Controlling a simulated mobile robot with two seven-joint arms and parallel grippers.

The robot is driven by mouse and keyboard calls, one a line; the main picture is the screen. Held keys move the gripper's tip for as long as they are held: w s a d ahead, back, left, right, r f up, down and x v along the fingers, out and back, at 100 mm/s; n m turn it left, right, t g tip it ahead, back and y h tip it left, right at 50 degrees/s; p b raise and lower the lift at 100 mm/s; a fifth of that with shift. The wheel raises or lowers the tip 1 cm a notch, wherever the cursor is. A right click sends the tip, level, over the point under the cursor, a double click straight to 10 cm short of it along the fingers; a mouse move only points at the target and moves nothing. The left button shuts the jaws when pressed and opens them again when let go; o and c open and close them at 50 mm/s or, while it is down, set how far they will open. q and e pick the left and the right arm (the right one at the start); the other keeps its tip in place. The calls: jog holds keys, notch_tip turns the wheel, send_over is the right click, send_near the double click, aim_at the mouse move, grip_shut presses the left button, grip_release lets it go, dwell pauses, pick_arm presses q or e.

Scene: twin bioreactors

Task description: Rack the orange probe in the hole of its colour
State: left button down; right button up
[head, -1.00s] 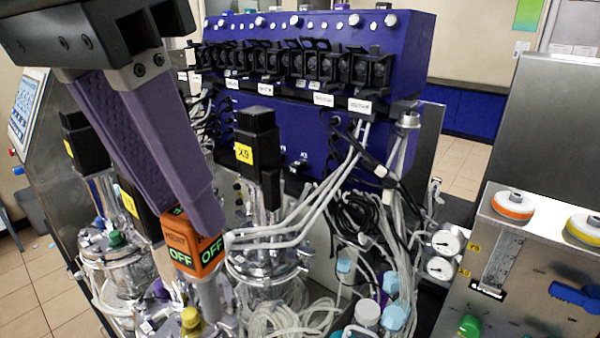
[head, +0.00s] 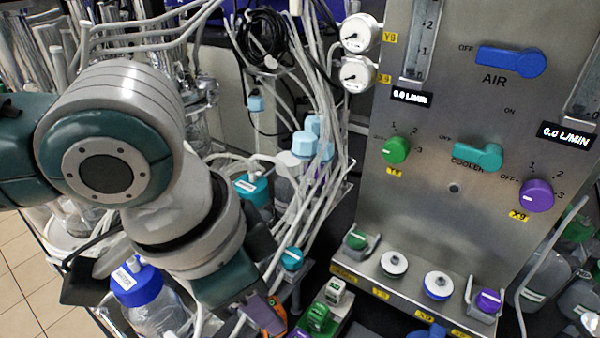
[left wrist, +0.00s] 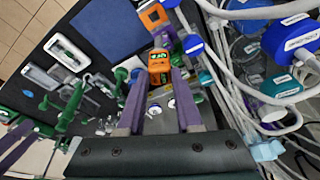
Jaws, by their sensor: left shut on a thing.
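My left gripper (head: 272,322) is at the bottom of the head view, partly cut off by the frame edge and hidden behind my wrist. In the left wrist view its two purple fingers (left wrist: 160,78) close on an orange block with a green label (left wrist: 158,65), which I take as the head of the orange probe. A piece of the orange block shows beside the finger in the head view (head: 279,311). The probe's lower part is hidden. A second orange part (left wrist: 152,16) shows beyond it in the wrist view. I cannot make out an orange hole. My right gripper is not seen.
A steel panel (head: 455,190) with coloured knobs stands at the right. Its lower ledge (head: 412,290) bears a green knob (head: 357,240), white-ringed fittings (head: 393,263) and a purple knob (head: 488,301). Loose tubes (head: 325,130), a blue-capped bottle (head: 137,283) and teal caps crowd the middle.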

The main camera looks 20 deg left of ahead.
pick_arm(q)
notch_tip(320, 180, down, 9)
jog(key=m+b, duration=0.1)
jog(key=b, duration=0.3)
jog(key=shift+s+m, duration=0.4)
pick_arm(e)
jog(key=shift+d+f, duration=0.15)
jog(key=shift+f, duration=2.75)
pick_arm(q)
jog(key=shift+f, duration=0.1)
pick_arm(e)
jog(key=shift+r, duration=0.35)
pick_arm(q)
jog(key=shift+f, duration=0.65)
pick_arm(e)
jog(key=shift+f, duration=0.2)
pick_arm(q)
jog(key=shift+f, duration=0.3)
jog(key=shift+f, duration=0.15)
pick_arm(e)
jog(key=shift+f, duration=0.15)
pick_arm(q)
jog(key=shift+f+b, duration=0.5)
jog(key=shift+f, duration=0.05)
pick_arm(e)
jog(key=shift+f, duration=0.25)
pick_arm(q)
jog(key=shift+f, duration=0.15)
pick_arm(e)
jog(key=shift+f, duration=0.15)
